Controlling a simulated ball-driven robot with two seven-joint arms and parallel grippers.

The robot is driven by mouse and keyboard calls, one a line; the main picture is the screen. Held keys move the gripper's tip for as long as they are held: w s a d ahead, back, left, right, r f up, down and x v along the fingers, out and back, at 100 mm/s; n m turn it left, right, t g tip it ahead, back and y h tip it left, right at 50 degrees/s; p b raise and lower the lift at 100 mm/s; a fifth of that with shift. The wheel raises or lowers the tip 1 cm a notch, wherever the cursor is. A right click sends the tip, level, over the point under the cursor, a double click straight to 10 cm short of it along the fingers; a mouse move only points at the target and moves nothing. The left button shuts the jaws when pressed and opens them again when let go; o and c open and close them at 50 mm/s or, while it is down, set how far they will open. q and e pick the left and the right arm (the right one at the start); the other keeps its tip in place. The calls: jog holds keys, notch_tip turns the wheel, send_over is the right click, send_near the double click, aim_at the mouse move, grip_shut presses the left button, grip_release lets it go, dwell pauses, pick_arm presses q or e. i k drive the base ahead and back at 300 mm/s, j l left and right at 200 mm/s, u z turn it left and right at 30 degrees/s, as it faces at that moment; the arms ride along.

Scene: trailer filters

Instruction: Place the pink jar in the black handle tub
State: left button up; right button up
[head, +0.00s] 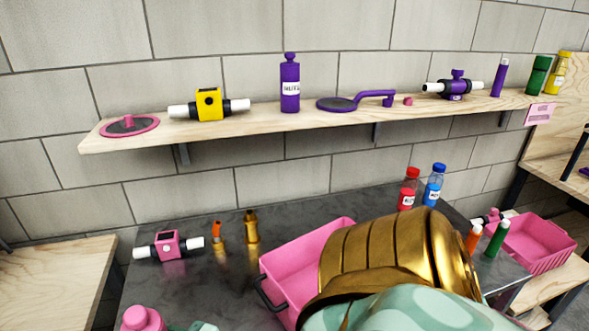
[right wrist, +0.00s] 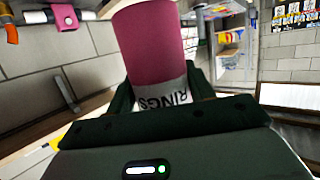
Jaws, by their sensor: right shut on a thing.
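The pink jar (right wrist: 152,45) fills the upper middle of the right wrist view, with a white label reading RINGS. My right gripper (right wrist: 160,88) is shut on it, with dark fingers on both sides of the label. In the head view my gold arm hides this gripper and the held jar. The tub with the black handle (head: 280,268) is pink and stands on the dark table. My arm covers its right part, and what I see of its inside looks empty. My left gripper is not in view.
A pink rounded object (head: 142,319) is cut off at the bottom left. Red (head: 408,190) and blue (head: 433,186) bottles stand behind. Another pink tub (head: 545,250) is at right.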

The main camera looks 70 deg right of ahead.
aim_at(293, 297)
jog(key=k+l, duration=0.3)
jog(key=l, duration=0.2)
jog(key=k+l+u, duration=0.1)
jog(key=k+l, duration=0.2)
jog(key=l, duration=0.25)
jog(key=k+l, duration=0.3)
jog(key=l, duration=0.15)
jog(key=k+l, duration=0.35)
jog(key=l, duration=0.15)
jog(key=k+l+u, duration=0.1)
jog(key=k+l, duration=0.2)
jog(key=l, duration=0.2)
